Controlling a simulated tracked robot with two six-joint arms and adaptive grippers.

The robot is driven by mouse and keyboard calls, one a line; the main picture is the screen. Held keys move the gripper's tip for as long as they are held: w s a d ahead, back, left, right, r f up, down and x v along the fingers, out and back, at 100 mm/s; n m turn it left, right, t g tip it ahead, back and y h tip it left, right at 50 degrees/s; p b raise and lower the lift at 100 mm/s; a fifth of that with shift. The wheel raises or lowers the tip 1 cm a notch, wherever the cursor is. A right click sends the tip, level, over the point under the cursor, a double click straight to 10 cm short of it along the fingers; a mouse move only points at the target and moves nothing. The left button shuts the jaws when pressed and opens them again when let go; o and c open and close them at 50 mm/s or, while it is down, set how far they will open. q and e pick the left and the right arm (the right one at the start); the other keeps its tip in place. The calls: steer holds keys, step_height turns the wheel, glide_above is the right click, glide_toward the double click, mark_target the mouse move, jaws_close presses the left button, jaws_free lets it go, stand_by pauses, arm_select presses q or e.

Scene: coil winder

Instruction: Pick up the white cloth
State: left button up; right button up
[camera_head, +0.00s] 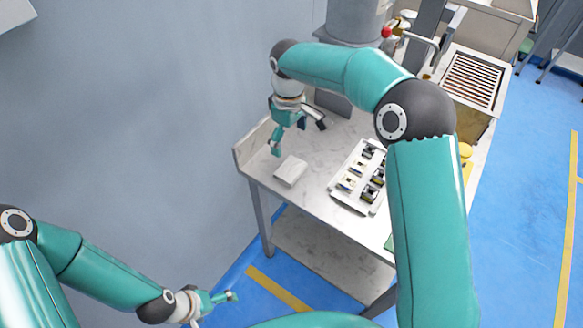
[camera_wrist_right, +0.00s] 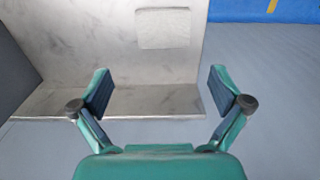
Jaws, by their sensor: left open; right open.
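The white cloth (camera_head: 291,171) is a small folded pad lying flat on the marble-topped table, near its front left edge. It also shows in the right wrist view as a pale square (camera_wrist_right: 163,28), beyond the fingertips. My right gripper (camera_head: 298,137) is open and empty above the table, a little behind the cloth and apart from it. In the wrist view its two fingers (camera_wrist_right: 156,86) are spread wide with only table between them. My left gripper (camera_head: 215,311) is open and low at the bottom left, away from the table; its fingers are partly hidden.
A white tray (camera_head: 345,200) with several small parts stands to the right of the cloth. The table (camera_head: 262,150) has a raised rim along its left end. A grey machine (camera_head: 355,20) stands at the back. My right arm hides part of the table's right side.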

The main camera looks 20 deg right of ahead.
glide_above(290, 167)
steer(key=f, duration=0.5)
steer(key=shift+w+a+f, duration=0.1)
steer(key=shift+w+f, duration=0.15)
steer(key=shift+f, duration=0.05)
steer(key=shift+s+f+p, duration=0.15)
steer(key=shift+f+p, duration=0.2)
steer(key=shift+f, duration=0.95)
steer(key=shift+s+f+p, duration=0.15)
steer(key=shift+f+p, duration=0.15)
steer(key=shift+f, duration=1)
steer(key=c, duration=0.7)
steer(key=shift+c, duration=0.2)
steer(key=shift+r, duration=0.1)
step_height(290, 167, up, 20)
